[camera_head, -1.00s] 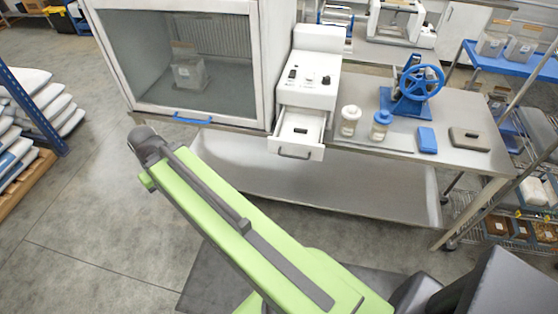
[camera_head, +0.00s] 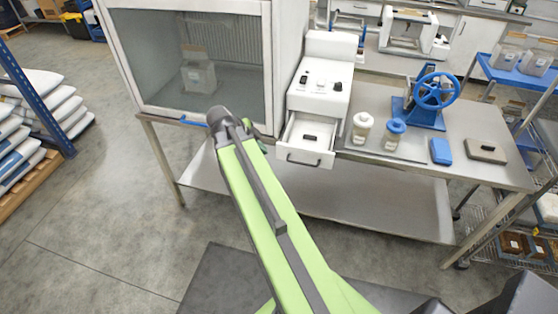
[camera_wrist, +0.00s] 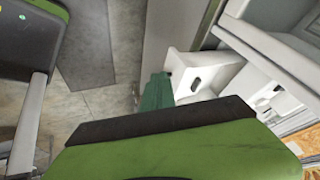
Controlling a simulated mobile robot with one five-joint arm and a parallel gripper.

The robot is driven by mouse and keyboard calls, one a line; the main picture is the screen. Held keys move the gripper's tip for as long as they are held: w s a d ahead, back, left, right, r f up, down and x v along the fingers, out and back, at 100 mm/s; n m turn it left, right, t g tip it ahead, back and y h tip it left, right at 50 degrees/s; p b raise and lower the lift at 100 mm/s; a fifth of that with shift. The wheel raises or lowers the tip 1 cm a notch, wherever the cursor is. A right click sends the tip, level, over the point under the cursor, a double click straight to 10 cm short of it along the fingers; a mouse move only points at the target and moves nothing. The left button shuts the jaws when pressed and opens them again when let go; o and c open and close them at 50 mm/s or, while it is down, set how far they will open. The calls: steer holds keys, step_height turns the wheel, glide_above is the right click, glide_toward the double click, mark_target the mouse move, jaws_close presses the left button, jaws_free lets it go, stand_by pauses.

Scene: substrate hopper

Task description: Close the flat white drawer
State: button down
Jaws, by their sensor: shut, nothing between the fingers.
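The flat white drawer (camera_head: 318,155) sticks out, open, from the front of a white instrument (camera_head: 322,85) on the steel bench. A dark handle crosses its front, and a small dark object lies inside. It also shows in the wrist view (camera_wrist: 212,66), right of the fingers. My gripper (camera_wrist: 155,91) shows dark green fingers, shut and empty, close beside the drawer's front end. I cannot tell whether they touch it. In the head view my arm mostly hides the gripper; a bit of it shows left of the drawer.
A glass-fronted cabinet (camera_head: 190,60) stands left of the instrument. Two jars (camera_head: 362,129), a blue box (camera_head: 441,151), a grey case (camera_head: 486,151) and a blue handwheel device (camera_head: 428,95) stand on the bench (camera_head: 400,160) to the right. Floor in front is open.

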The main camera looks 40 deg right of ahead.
mark_target(281, 154)
steer(key=d+f+m+b, duration=0.1)
steer(key=d+f+b, duration=0.1)
steer(key=s+d+f+b, duration=0.1)
steer(key=d+f+b, duration=0.1)
steer(key=d+b, duration=0.1)
steer(key=d+f+m+b, duration=0.1)
steer(key=d+f+b, duration=0.1)
steer(key=f, duration=0.1)
steer(key=shift+s+d+f+m+h+b, duration=0.1)
steer(key=shift+s+d+m+h+b, duration=0.05)
steer(key=shift+d+m+h+b, duration=0.15)
steer(key=shift+d+f+b, duration=0.25)
steer(key=shift+d+b, duration=0.05)
steer(key=shift+d, duration=0.05)
steer(key=shift+a, duration=0.4)
steer(key=shift+d, duration=0.3)
steer(key=w+d, duration=0.3)
steer(key=d, duration=0.2)
steer(key=w+d, duration=0.3)
steer(key=d, duration=0.2)
steer(key=w+d, duration=0.3)
steer(key=d, duration=0.2)
steer(key=shift+d, duration=0.15)
